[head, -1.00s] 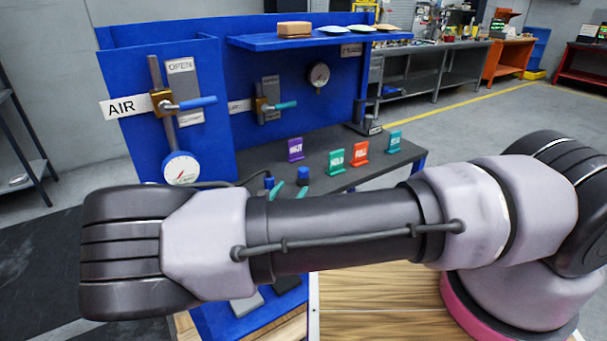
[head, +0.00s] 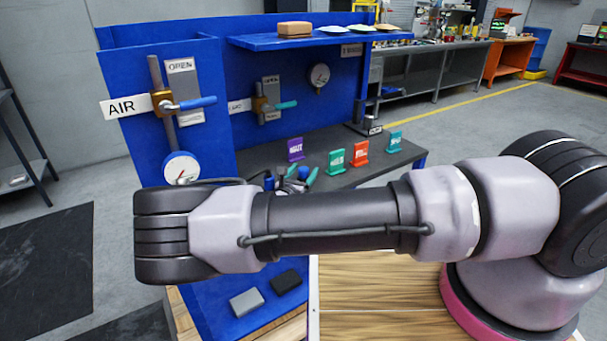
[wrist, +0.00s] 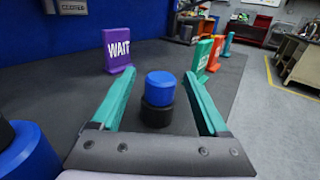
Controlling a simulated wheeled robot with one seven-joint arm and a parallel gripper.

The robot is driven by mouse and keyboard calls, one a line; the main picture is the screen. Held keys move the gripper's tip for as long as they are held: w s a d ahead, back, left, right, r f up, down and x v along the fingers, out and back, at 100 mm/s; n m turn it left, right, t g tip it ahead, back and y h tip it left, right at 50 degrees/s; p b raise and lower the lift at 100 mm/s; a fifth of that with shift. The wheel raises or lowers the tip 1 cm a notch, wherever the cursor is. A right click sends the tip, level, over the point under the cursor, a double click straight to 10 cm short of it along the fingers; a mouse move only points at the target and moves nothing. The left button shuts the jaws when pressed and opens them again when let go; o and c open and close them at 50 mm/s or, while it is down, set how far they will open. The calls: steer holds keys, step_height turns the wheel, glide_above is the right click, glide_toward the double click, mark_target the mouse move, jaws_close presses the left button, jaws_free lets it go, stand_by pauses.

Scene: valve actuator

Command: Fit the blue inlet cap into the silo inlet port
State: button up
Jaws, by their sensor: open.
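A blue cylinder with a black lower part, which looks like the blue cap (wrist: 160,88), stands upright on the dark bench top. In the wrist view it lies between the two teal fingers of my gripper (wrist: 161,100), which are open with a gap on each side. In the head view, my gripper (head: 302,175) is partly hidden behind my arm, with the blue cap (head: 303,172) between its fingers. A second blue and black piece (wrist: 28,155) is at the lower left of the wrist view. I cannot tell which thing is the silo inlet port.
A purple WAIT sign (wrist: 118,50) stands behind the cap to the left. Green (head: 336,160), red (head: 360,152) and teal (head: 395,141) signs stand further right. The blue panel (head: 215,120) carries valves and gauges. A grey block (head: 246,302) and a black block (head: 286,281) lie in front.

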jaws_close()
steer(key=shift+r, duration=0.1)
